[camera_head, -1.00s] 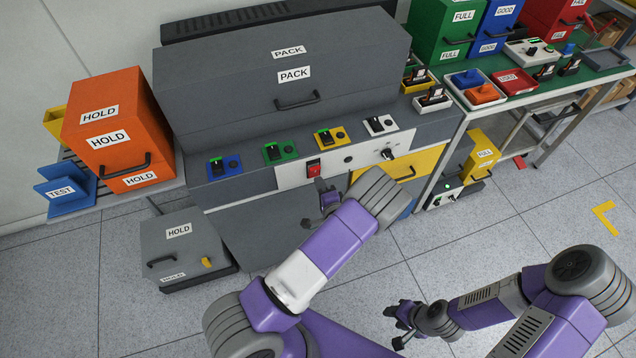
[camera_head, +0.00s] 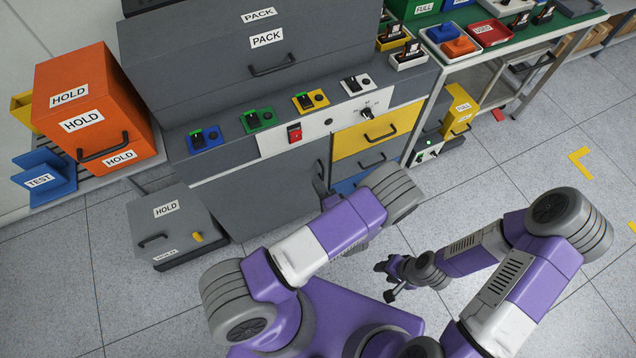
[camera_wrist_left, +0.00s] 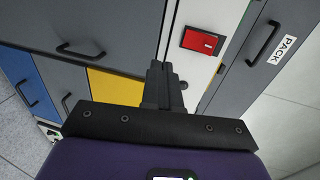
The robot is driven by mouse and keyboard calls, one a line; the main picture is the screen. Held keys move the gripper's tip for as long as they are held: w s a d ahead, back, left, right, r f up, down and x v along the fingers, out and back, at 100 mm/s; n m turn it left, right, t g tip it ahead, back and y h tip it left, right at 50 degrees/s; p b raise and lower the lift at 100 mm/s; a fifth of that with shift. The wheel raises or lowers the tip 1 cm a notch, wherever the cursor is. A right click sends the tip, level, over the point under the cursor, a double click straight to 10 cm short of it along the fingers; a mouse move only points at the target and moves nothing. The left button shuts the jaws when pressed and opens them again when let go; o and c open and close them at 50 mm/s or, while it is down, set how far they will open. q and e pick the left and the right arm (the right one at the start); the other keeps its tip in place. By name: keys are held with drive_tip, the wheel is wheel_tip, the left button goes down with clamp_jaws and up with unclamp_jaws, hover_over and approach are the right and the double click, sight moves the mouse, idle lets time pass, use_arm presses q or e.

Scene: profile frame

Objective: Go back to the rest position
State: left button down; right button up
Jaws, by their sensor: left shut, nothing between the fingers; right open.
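My right gripper (camera_head: 388,282) is low over the tiled floor at the lower middle of the head view, apart from any object. Its fingers are small there and hold nothing that I can see.
The PACK machine (camera_head: 200,70) has a control panel (camera_head: 325,122) and yellow drawer (camera_head: 377,132). The orange HOLD box (camera_head: 75,95) and grey HOLD box (camera_head: 178,225) stand left. The green bench (camera_head: 535,32) is at the back right.

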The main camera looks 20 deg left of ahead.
idle(0.3)
use_arm(q)
drive_tip(key=s+d+f+n+g+h, duration=0.1)
drive_tip(key=s+f+n+g+h, duration=0.5)
drive_tip(key=f, duration=0.3)
drive_tip(key=s+d+r+n+g+h, duration=0.3)
drive_tip(key=s+d+n+g+h, duration=0.1)
drive_tip(key=s+d+h, duration=0.3)
drive_tip(key=s+n+h, duration=0.1)
drive_tip(key=s+h, duration=0.1)
drive_tip(key=shift+s+r+h, duration=0.2)
drive_tip(key=shift+s+h, duration=0.15)
drive_tip(key=shift+h, duration=0.05)
idle(0.4)
